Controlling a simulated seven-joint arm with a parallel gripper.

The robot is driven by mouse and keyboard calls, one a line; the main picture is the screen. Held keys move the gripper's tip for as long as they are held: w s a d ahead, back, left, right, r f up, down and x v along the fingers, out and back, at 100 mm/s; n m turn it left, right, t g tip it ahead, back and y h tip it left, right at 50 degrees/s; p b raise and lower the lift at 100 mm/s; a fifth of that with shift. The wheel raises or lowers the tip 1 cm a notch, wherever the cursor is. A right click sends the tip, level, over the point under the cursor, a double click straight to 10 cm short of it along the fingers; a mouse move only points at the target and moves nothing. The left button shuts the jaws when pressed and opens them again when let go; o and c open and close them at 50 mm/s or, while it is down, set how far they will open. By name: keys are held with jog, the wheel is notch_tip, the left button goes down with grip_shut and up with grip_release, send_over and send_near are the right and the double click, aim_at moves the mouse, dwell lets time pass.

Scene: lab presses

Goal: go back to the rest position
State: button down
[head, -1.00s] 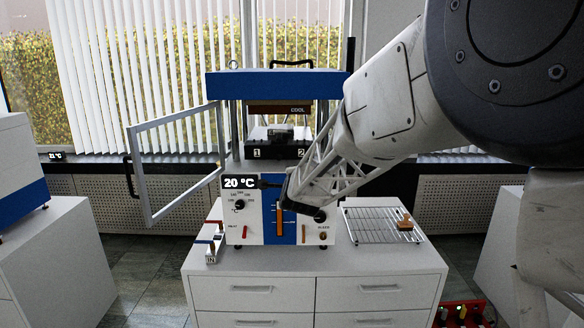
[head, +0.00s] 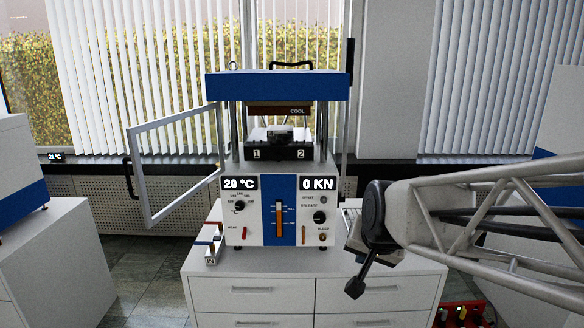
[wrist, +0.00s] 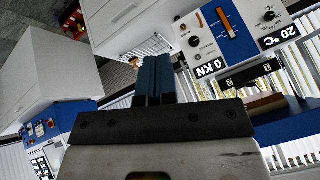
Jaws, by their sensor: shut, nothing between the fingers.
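My gripper (head: 360,283) hangs in front of the cabinet's right part in the head view, to the right of the press and clear of it. Its fingers point down and to the left. In the wrist view its two blue fingers (wrist: 151,77) lie together with nothing between them. My arm reaches in from the right edge of the head view.
The blue and white press (head: 278,86) stands on a white cabinet (head: 250,268), displays reading 20 °C and 0 KN. Its framed door (head: 136,165) stands open to the left. My arm hides most of the wire rack (head: 350,212). A red crate (head: 462,313) sits low right.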

jog(key=s+d+f+n+g, duration=0.1)
jog(key=s+d+n+g, duration=0.1)
jog(key=s, duration=0.7)
jog(key=s+d+f+n+g+h, duration=0.1)
jog(key=s+d+f+g, duration=0.1)
jog(key=s, duration=0.6)
jog(key=shift+s+d+f+n, duration=0.15)
jog(key=shift+s+f+n, duration=0.15)
jog(key=shift+s+n, duration=0.1)
jog(key=shift+w, duration=0.1)
